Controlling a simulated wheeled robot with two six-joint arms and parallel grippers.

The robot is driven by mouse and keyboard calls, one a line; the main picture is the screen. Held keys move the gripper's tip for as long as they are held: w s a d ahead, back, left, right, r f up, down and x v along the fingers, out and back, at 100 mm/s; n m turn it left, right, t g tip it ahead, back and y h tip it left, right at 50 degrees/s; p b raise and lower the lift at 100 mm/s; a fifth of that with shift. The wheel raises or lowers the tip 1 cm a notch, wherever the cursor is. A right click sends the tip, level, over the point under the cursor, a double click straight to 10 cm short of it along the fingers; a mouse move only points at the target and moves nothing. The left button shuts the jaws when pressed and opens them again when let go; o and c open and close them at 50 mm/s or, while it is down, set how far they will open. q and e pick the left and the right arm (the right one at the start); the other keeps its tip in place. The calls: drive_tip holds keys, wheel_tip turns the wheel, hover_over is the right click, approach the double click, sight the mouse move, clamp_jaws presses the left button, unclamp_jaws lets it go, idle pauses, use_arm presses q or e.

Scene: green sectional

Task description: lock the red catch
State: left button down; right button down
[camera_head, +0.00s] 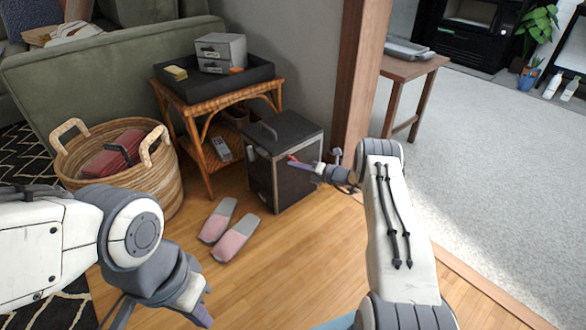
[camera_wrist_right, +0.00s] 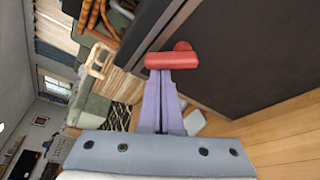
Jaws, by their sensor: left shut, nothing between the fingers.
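The red catch (camera_wrist_right: 172,61) is a short bar with a rounded knob on the face of a dark box (camera_wrist_right: 240,50). The box (camera_head: 290,178) stands on the floor in the head view, with only a speck of the catch (camera_head: 292,157) showing. My right gripper (camera_head: 300,163) is at its front. In the right wrist view my right gripper's purple fingers (camera_wrist_right: 161,76) lie together, with their tips at the bar. Whether they touch it I cannot tell. My left gripper (camera_head: 201,316) is shut and empty at the bottom of the head view, away from the box.
A wicker table (camera_head: 190,125) with a black tray (camera_head: 215,91) stands left of the box. A basket (camera_head: 165,190) is further left. Two slippers (camera_head: 236,238) lie on the wooden floor in front. A wooden post (camera_head: 358,75) rises behind the box on the right.

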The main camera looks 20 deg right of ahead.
drive_tip(key=m, duration=0.2)
drive_tip(key=y+b, duration=0.1)
drive_tip(key=shift+w+d+r+m, duration=0.1)
drive_tip(key=shift+d+r+m, duration=0.2)
drive_tip(key=shift+m, duration=0.1)
drive_tip(key=shift+d+r, duration=0.1)
drive_tip(key=shift+r, duration=0.1)
drive_tip(key=s+d+p, duration=0.2)
drive_tip(key=s+p, duration=0.4)
drive_tip(key=s, duration=0.3)
drive_tip(key=shift+d, duration=0.25)
drive_tip(key=shift+f, duration=0.1)
